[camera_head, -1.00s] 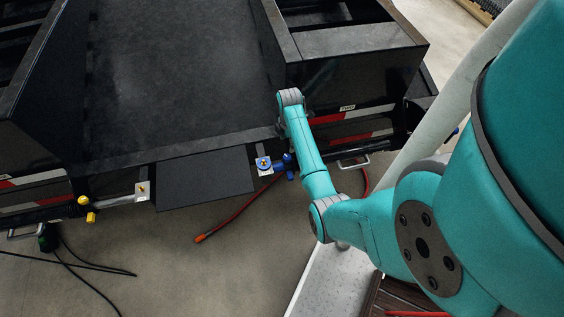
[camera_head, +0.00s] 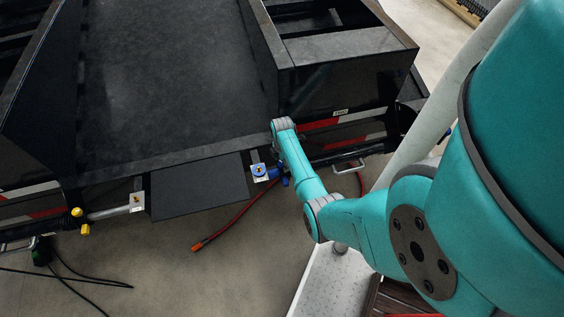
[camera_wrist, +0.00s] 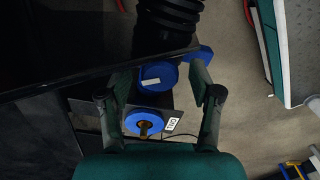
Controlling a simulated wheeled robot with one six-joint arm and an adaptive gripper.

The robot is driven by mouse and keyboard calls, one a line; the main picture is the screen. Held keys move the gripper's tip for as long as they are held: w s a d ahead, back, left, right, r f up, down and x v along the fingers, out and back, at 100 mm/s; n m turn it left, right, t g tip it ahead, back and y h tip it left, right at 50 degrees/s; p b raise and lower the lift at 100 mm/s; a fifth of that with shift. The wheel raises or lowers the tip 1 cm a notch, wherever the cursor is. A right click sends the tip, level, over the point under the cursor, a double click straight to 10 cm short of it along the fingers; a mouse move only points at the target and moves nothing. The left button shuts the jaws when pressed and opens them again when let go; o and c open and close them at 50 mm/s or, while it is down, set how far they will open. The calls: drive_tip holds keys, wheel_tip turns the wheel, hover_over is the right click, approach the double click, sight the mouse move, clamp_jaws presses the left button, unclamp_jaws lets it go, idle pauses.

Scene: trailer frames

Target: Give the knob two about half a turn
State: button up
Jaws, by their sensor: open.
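A round blue knob with a white mark across it (camera_wrist: 151,78) lies between the two fingers of my gripper (camera_wrist: 161,73) in the wrist view. The fingers stand open on either side of it; I cannot tell whether they touch it. A blue ring with a brass centre (camera_wrist: 148,117) sits just nearer, beside a small white label (camera_wrist: 171,125) seen upside down that seems to read TWO. In the head view a blue ring on a pale plate (camera_head: 259,170) shows left of my arm. My fingers are hidden there behind my wrist.
The black trailer (camera_head: 170,90) fills the upper left. A white TWO label (camera_head: 340,112) is on its rear face. A red hose (camera_head: 236,214) and black cables (camera_head: 78,277) lie on the floor. A yellow-ended fitting (camera_head: 108,211) is at the left. A black ribbed part (camera_wrist: 168,20) stands beyond the knob.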

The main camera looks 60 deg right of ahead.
sight(282, 163)
drive_tip(key=c, duration=1.1)
drive_tip(key=shift+m, duration=2.4)
drive_tip(key=shift+c, duration=0.2)
drive_tip(key=o, duration=1.1)
drive_tip(key=shift+o, duration=0.2)
drive_tip(key=shift+r, duration=0.1)
wheel_tip(282, 163, up, 12)
